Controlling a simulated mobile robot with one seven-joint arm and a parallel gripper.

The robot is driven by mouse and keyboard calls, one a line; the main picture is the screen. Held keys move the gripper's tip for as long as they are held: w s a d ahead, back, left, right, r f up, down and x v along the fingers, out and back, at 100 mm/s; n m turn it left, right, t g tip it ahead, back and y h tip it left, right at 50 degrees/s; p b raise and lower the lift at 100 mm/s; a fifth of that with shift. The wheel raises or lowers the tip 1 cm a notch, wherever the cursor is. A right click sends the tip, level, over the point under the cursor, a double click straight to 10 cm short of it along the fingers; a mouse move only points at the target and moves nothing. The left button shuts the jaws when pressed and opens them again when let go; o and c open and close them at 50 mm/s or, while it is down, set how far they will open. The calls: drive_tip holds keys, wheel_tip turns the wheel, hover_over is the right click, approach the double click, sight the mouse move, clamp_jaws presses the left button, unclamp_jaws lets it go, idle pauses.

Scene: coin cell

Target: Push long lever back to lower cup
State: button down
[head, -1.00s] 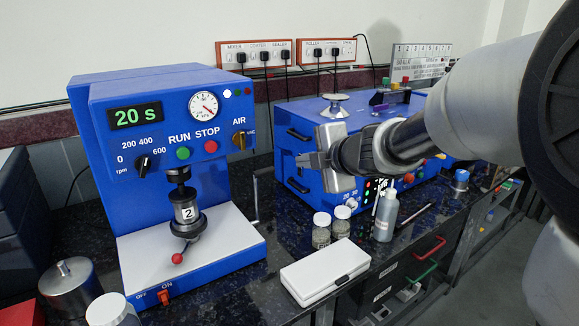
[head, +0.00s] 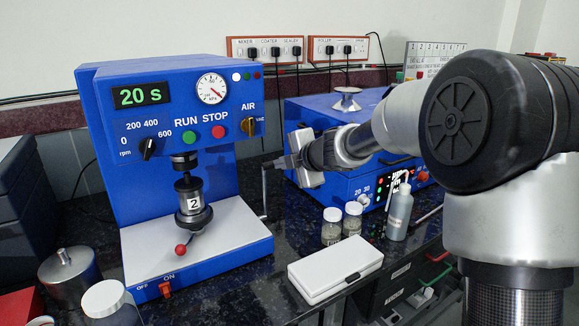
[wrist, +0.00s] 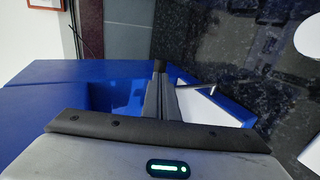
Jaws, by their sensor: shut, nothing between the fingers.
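The blue mixer (head: 165,95) stands on the bench with a metal cup labelled 2 (head: 193,203) under its dark spindle head (head: 184,161). A narrow gap shows between the head and the cup's dark top. A thin metal long lever (head: 265,192) stands at the mixer's right side. My gripper (head: 274,163) is shut and empty, pointing left, at the lever's top end. In the wrist view the closed fingertips (wrist: 159,67) lie beside the metal lever (wrist: 203,89); I cannot tell if they touch it. A short red-knobbed lever (head: 181,250) sticks forward below the cup.
A blue boxy machine (head: 345,115) stands behind my gripper. Two small jars (head: 342,224), a squeeze bottle (head: 399,213) and a white case (head: 335,269) are to the right. A metal cylinder (head: 70,277) and a lidded jar (head: 108,301) are at front left.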

drive_tip(key=shift+w+a+f, duration=0.1)
drive_tip(key=shift+w+a, duration=0.05)
drive_tip(key=shift+w, duration=0.05)
drive_tip(key=shift+w+a+r+g+p, duration=0.15)
drive_tip(key=shift+w+a+p, duration=0.35)
drive_tip(key=shift+p, duration=1.5)
drive_tip(key=shift+w+a+r+g+p, duration=0.2)
drive_tip(key=shift+w+p, duration=0.35)
drive_tip(key=shift+p, duration=1.45)
